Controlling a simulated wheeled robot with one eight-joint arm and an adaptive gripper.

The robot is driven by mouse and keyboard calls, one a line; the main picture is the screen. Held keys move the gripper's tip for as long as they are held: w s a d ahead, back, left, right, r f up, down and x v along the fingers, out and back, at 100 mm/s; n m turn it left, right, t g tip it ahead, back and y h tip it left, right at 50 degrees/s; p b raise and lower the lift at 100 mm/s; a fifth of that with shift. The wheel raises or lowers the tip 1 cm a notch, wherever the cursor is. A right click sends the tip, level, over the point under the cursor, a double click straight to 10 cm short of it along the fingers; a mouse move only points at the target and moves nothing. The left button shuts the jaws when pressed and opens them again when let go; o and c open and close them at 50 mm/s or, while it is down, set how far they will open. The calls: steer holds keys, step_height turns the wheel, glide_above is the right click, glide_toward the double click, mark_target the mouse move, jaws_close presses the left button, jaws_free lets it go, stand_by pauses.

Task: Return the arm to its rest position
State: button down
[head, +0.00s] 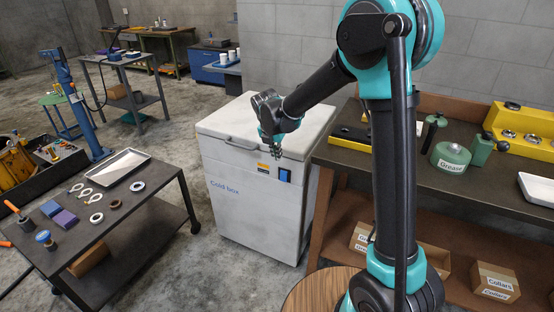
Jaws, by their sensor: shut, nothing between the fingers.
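My arm rises at the right of the head view and bends over to the left. My gripper (275,152) hangs at the end of it, pointing down, in front of the lid of the white cold box (240,195). The fingers are small in the picture and look closed, with nothing held. Whether the gripper touches the lid cannot be told from this one view.
A dark cart (150,192) with rings, blocks and a white tray (115,168) stands at left. The workbench (475,185) at right holds a green grease pot (450,157) and a yellow fixture (525,130). Floor is clear between cart and cold box.

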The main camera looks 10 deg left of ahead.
steer(key=shift+d, duration=0.1)
steer(key=s+d+r+m, duration=0.1)
steer(key=s+d+m, duration=0.4)
steer(key=d+m, duration=0.35)
steer(key=s+d+m, duration=0.6)
steer(key=d+m, duration=0.1)
steer(key=d, duration=0.2)
steer(key=s+d+f+m, duration=0.2)
steer(key=s+d+m, duration=0.3)
steer(key=s+m, duration=0.2)
steer(key=s+d+f+m+y, duration=0.1)
steer(key=s+d+f+m, duration=0.1)
steer(key=s+d+m, duration=0.3)
steer(key=s+m, duration=0.3)
steer(key=m, duration=0.1)
steer(key=shift+f+t, duration=0.4)
